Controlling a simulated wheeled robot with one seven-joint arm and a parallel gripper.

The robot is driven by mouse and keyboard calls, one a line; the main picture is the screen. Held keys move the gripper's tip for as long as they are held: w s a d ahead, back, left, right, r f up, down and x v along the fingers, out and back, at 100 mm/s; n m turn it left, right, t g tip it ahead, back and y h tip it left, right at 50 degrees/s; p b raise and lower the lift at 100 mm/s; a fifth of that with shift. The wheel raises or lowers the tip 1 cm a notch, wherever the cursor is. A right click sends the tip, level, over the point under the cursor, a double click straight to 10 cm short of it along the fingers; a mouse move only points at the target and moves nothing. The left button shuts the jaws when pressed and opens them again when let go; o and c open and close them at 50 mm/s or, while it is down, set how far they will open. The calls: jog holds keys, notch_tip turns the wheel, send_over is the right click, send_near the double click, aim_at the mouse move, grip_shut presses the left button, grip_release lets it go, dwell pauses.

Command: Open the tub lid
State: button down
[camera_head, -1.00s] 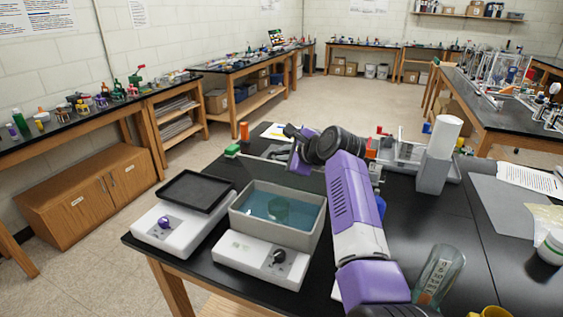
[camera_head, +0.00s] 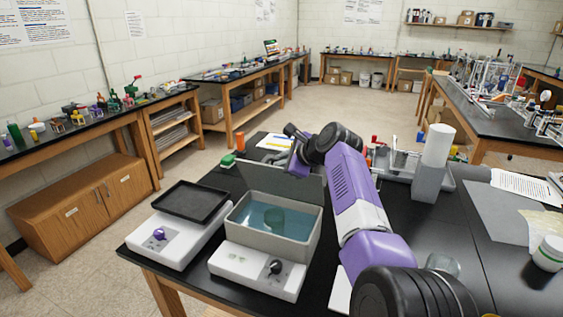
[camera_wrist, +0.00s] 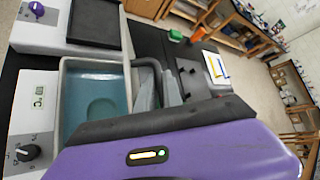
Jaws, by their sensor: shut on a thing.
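The grey tub (camera_head: 262,238) of a white water-bath unit stands near the table's front edge, with bluish water (camera_head: 285,222) inside. It also shows in the wrist view (camera_wrist: 126,112), left of my gripper. The grey lid (camera_head: 262,181) stands raised along the tub's back edge, leaving the water in view. My gripper (camera_head: 299,160) is at the lid's upper right part, shut on it. The fingers (camera_wrist: 158,88) show in the wrist view around a dark curved bar; the exact contact is partly hidden by my purple wrist.
A second white unit with a black-topped tray (camera_head: 191,200) stands close on the left. An orange cylinder (camera_head: 240,141) and a green object (camera_head: 228,160) are behind. A white cylinder on a grey stand (camera_head: 430,178) is at right.

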jog(key=c, duration=1.8)
grip_release()
jog(key=shift+o, duration=0.2)
jog(key=shift+s, duration=0.1)
jog(key=shift+b+v, duration=0.45)
jog(key=shift+v, duration=3.4)
jog(key=shift+d, duration=0.15)
